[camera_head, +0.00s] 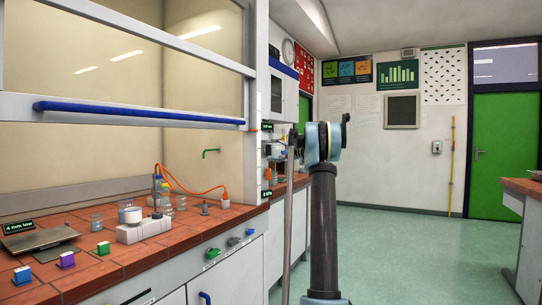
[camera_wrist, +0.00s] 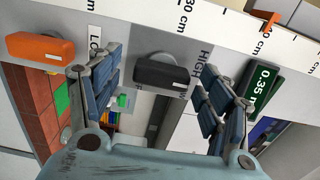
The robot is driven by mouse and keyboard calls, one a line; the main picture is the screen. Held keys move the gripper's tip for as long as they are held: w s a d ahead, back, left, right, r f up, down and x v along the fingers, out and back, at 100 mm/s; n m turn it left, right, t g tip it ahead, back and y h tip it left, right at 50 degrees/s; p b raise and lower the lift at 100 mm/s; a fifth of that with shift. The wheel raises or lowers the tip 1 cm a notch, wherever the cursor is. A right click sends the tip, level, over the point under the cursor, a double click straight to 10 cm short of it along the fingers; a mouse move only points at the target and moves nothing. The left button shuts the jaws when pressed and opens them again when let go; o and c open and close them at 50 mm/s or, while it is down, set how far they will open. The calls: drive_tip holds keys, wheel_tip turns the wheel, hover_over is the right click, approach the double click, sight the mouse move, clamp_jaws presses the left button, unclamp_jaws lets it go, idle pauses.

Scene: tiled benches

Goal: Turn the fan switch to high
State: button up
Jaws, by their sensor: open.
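The fan switch, a black knob (camera_wrist: 163,72), is on a grey panel in the wrist view. My gripper (camera_wrist: 158,62) is open, with one finger on each side of the black knob. Neither finger clearly touches it, and the depth gap is hard to judge. In the head view my arm's end (camera_head: 322,142) is beside the fume hood's right post (camera_head: 257,100); the knob is hidden or too small there.
An orange knob (camera_wrist: 40,46) is left of the LOW label. A ruler strip (camera_wrist: 232,20) with an orange pointer (camera_wrist: 264,20) runs above, near a green 0.35 sign (camera_wrist: 264,92). The tiled bench (camera_head: 140,262) carries glassware and coloured blocks. Open floor (camera_head: 420,255) lies right.

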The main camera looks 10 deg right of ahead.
drive_tip(key=v, duration=1.2)
drive_tip(key=shift+w, duration=0.1)
